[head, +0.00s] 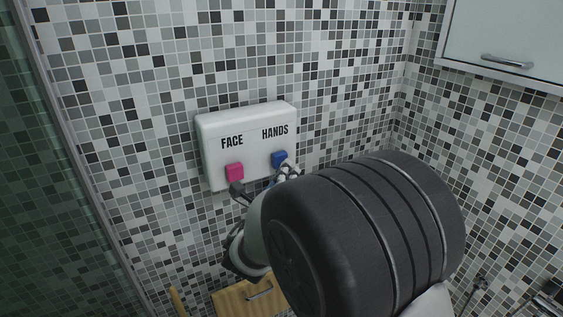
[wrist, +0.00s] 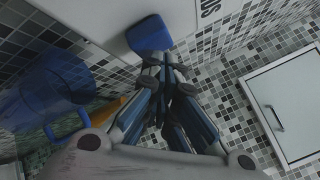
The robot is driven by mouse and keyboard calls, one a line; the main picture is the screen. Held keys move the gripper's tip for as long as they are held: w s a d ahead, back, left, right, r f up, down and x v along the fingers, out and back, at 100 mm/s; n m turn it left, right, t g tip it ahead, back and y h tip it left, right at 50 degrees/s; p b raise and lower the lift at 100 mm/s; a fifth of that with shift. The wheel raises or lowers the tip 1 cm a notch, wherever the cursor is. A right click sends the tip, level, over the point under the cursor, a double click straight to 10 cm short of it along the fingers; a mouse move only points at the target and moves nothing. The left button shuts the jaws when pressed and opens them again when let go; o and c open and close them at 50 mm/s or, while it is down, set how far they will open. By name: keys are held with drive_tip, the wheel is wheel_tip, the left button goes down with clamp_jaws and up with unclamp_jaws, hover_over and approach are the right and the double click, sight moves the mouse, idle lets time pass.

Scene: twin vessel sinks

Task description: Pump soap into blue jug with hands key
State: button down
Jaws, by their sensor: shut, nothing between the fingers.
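A white dispenser (head: 213,157) is mounted on the tiled wall, marked FACE and HANDS. A pink key (head: 234,171) is under FACE and a blue key (head: 279,158) under HANDS. My gripper (head: 287,172) is at the blue key's lower edge, partly hidden by my arm. In the wrist view, my shut, empty gripper (wrist: 162,62) points at the blue key (wrist: 148,34), its tips close below it; I cannot tell if they touch. The see-through blue jug (wrist: 45,92) with its handle is left of the fingers in the wrist view. I cannot make out the jug in the head view.
A wall cabinet (head: 505,35) with a metal handle is at the upper right. A wooden front (head: 235,300) with a handle is low down, below the dispenser. A green glass panel (head: 50,200) stands at the left. A faucet (head: 545,298) shows at the lower right.

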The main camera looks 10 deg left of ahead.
drive_tip(key=shift+w+a, duration=0.45)
drive_tip(key=shift+w, duration=0.2)
idle(0.7)
drive_tip(key=shift+s+d, duration=0.1)
drive_tip(key=shift+s, duration=0.05)
drive_tip(key=shift+s+d, duration=0.6)
drive_tip(key=shift+s, duration=0.25)
drive_tip(key=shift+s, duration=0.1)
drive_tip(key=s+d, duration=0.1)
drive_tip(key=s, duration=0.1)
drive_tip(key=s+d, duration=0.1)
drive_tip(key=s, duration=0.1)
drive_tip(key=shift+d, duration=0.4)
idle(0.4)
